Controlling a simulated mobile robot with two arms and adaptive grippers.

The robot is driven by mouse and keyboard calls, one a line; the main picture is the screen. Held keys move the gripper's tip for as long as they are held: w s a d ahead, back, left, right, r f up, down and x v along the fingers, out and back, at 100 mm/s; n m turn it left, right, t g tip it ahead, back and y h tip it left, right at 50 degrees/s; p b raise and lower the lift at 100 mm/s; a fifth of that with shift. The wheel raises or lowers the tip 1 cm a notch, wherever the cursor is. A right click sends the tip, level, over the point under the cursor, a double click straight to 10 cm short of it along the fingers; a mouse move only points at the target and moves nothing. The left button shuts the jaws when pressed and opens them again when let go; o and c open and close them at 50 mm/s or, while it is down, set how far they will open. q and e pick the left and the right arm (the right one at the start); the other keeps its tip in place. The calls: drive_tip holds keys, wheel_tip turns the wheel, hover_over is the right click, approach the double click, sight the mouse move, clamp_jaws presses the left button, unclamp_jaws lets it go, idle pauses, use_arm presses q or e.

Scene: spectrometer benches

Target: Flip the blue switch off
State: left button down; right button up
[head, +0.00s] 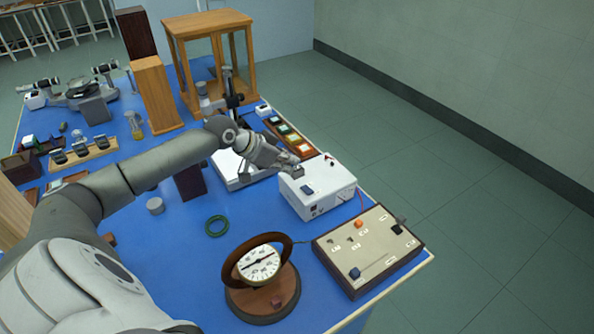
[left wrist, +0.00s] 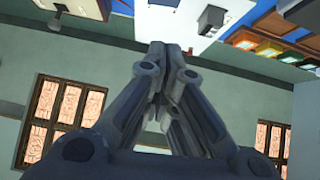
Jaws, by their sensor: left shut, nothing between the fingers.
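A white box (head: 318,195) stands on the blue bench top, with a small dark blue block (head: 307,189) on its upper face that may be the blue switch; its on or off position is too small to tell. My left gripper (head: 297,171) is shut and empty, with its tips at or just above the box's far upper part, beyond the dark blue block. I cannot tell whether they touch. In the left wrist view the shut fingers (left wrist: 172,50) point towards a white surface (left wrist: 175,18) bearing a small grey part (left wrist: 210,19). My right gripper is out of view.
A panel board (head: 370,250) with blue, orange and black knobs stands in front of the box. A tray of coloured blocks (head: 288,137) lies behind. Floor is clear at right.

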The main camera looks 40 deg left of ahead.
use_arm(q)
drive_tip(key=v, duration=0.3)
drive_tip(key=shift+b, duration=0.35)
drive_tip(key=b, duration=1)
drive_tip(key=shift+d+r+h+b, duration=0.1)
drive_tip(key=shift+r+h+b, duration=0.05)
drive_tip(key=shift+h+b, duration=0.25)
drive_tip(key=shift+w, duration=0.1)
